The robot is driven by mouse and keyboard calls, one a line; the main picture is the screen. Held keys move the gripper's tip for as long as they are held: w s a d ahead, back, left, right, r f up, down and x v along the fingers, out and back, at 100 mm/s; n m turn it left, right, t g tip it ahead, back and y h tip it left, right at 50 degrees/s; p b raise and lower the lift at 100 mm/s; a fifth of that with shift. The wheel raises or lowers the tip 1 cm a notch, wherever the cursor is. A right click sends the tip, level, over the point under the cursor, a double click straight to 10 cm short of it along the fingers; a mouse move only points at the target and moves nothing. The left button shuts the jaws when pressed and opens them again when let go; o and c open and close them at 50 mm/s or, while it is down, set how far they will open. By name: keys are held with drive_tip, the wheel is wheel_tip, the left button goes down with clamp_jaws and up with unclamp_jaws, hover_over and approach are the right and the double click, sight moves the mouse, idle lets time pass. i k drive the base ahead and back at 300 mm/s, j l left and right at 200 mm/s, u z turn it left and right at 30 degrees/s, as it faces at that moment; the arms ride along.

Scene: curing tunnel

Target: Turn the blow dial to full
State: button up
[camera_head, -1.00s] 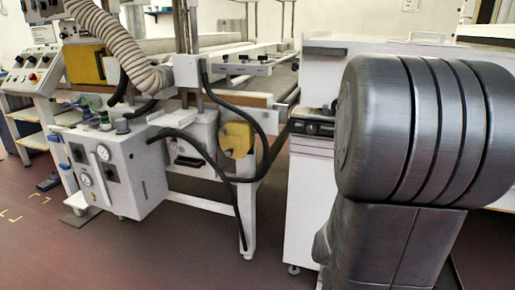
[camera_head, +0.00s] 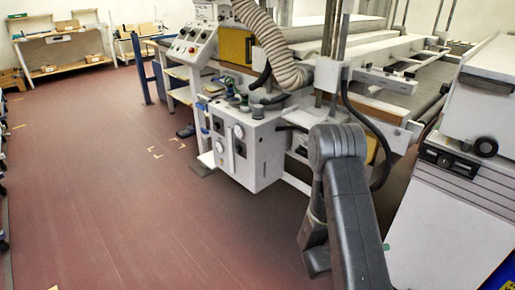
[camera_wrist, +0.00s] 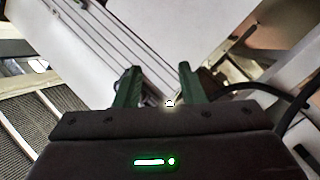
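No label reading blow can be made out, so I cannot tell which control is the blow dial. A white control box (camera_head: 257,160) on the machine's front carries round gauges (camera_head: 239,131) and dark knobs. A sloped control panel (camera_head: 190,46) with small knobs and buttons stands behind it. A round black knob (camera_head: 485,146) sits on the white cabinet at the right. In the wrist view, my gripper (camera_wrist: 158,85) has its two green fingers apart with nothing visibly held between them. It is hidden or unclear in the head view, behind my arm.
A thick ribbed hose (camera_head: 272,45) arches above the control box. A black cable (camera_head: 385,150) hangs between the machine and the white cabinet (camera_head: 440,235). The red-brown floor (camera_head: 100,190) at left is clear. A table (camera_head: 65,50) with boxes stands at the back left.

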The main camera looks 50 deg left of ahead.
sight(238, 149)
drive_tip(key=j+u, duration=0.15)
drive_tip(key=j, duration=0.4)
drive_tip(key=j+u, duration=0.2)
drive_tip(key=j, duration=0.35)
drive_tip(key=i+j+u, duration=0.15)
drive_tip(key=j, duration=0.35)
drive_tip(key=j+u, duration=0.2)
drive_tip(key=j, duration=0.35)
drive_tip(key=i+j+u, duration=0.15)
drive_tip(key=j, duration=0.35)
